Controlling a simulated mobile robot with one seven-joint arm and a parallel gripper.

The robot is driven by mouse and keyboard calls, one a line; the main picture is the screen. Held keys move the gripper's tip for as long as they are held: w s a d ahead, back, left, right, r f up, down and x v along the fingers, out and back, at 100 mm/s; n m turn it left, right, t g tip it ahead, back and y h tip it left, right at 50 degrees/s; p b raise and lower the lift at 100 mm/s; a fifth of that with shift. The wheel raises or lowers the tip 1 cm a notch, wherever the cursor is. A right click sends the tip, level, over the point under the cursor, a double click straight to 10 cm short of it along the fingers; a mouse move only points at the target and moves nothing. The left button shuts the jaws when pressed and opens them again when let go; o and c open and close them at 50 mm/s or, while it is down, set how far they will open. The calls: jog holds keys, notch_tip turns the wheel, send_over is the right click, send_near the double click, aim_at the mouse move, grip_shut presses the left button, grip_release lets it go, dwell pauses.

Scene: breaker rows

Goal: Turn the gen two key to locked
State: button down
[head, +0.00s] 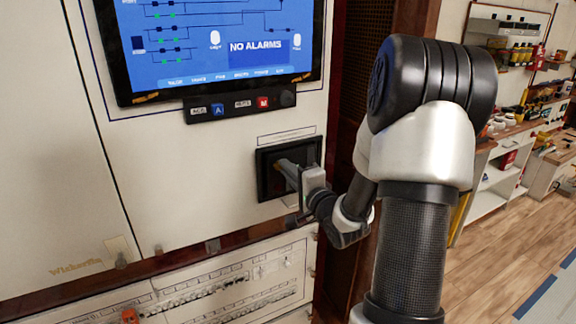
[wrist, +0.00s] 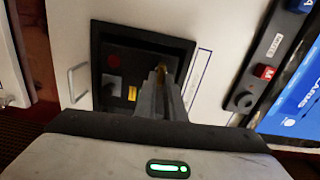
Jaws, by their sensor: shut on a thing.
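A black recessed key panel (head: 264,176) is set in the cream cabinet face below the screen. In the wrist view the panel (wrist: 106,86) shows a dim red round part (wrist: 113,61) and a small yellow label (wrist: 132,93). My gripper (head: 283,166) reaches into the panel from the right. In the wrist view my gripper's fingers (wrist: 161,78) are closed on a small brass-coloured key (wrist: 161,70) at the panel's right part. The fingers hide most of the key, so its angle and any position marking cannot be read. I cannot tell from labels which key this is.
A screen (head: 215,45) reading "NO ALARMS" hangs above, with a button strip (head: 240,105) under it. A lower panel (head: 225,285) holds rows of breakers. A wire handle (wrist: 78,83) stands beside the recess. Shelves (head: 500,170) and open floor lie to the right.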

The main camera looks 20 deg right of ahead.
jog(key=shift+m, duration=0.5)
jog(key=c, duration=1.8)
grip_release()
jog(key=shift+c, duration=0.2)
jog(key=shift+f, duration=0.1)
